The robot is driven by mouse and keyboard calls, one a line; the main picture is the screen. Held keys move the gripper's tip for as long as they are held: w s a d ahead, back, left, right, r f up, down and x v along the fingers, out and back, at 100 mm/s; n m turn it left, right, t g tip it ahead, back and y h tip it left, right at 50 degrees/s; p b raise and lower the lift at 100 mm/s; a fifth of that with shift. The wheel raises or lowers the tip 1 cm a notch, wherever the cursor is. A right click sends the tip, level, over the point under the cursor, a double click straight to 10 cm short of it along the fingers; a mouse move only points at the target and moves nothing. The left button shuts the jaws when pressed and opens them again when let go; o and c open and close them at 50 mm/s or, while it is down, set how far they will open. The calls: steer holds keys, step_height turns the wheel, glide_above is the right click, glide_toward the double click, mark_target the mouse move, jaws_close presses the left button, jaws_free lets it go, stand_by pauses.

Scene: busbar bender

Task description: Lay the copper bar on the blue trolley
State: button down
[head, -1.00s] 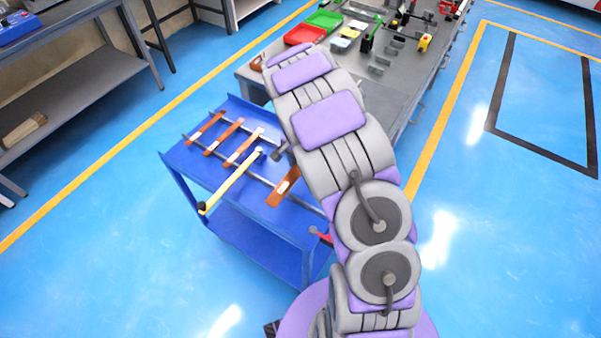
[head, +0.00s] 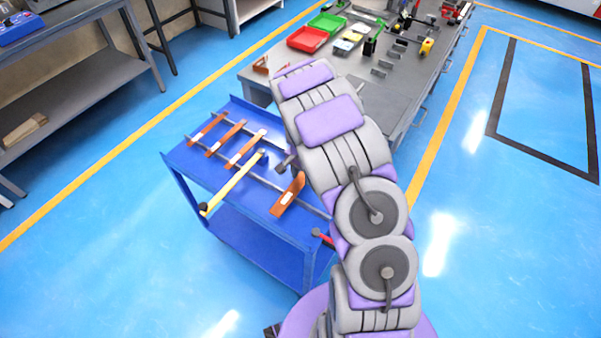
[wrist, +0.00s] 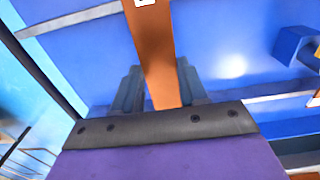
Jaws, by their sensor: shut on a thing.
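The copper bar (head: 289,196) is a flat orange-brown strip with a white label. In the head view it shows over the right part of the blue trolley (head: 228,245). In the wrist view the copper bar (wrist: 160,60) runs up the picture between the two fingers of my gripper (wrist: 157,78), which is shut on it. The blue trolley top (wrist: 85,65) and a grey rail lie behind the bar. I cannot tell whether the bar touches the rails. My arm hides most of the gripper in the head view.
Several other copper bars (head: 226,138) lie across the grey rails at the trolley's far left. A yellow-handled tool (head: 232,183) lies across the trolley between them and the held bar. Behind stands a grey workbench (head: 400,90) with red and green trays. Blue floor around is clear.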

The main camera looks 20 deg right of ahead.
mark_target(303, 178)
steer(key=c, duration=1)
jaws_free()
steer(key=shift+d, duration=0.3)
steer(key=o, duration=0.4)
steer(key=shift+d, duration=0.4)
steer(key=shift+a+r, duration=0.15)
steer(key=shift+a, duration=0.45)
steer(key=s+a+r+n+p, duration=0.1)
steer(key=s+r+p, duration=0.3)
steer(key=r, duration=1.5)
steer(key=s+a+r+n, duration=0.3)
steer(key=s, duration=0.7)
steer(key=s+a+r+n+g, duration=0.1)
steer(key=s+a+r+n, duration=0.2)
steer(key=s, duration=0.8)
steer(key=s+a+r+n+b, duration=0.1)
steer(key=s+a+r+n, duration=0.2)
steer(key=s, duration=0.8)
step_height(303, 178, up, 2)
steer(key=shift+r+n+g, duration=0.1)
steer(key=shift+n+g, duration=0.3)
steer(key=shift+n, duration=0.2)
steer(key=shift+a, duration=0.15)
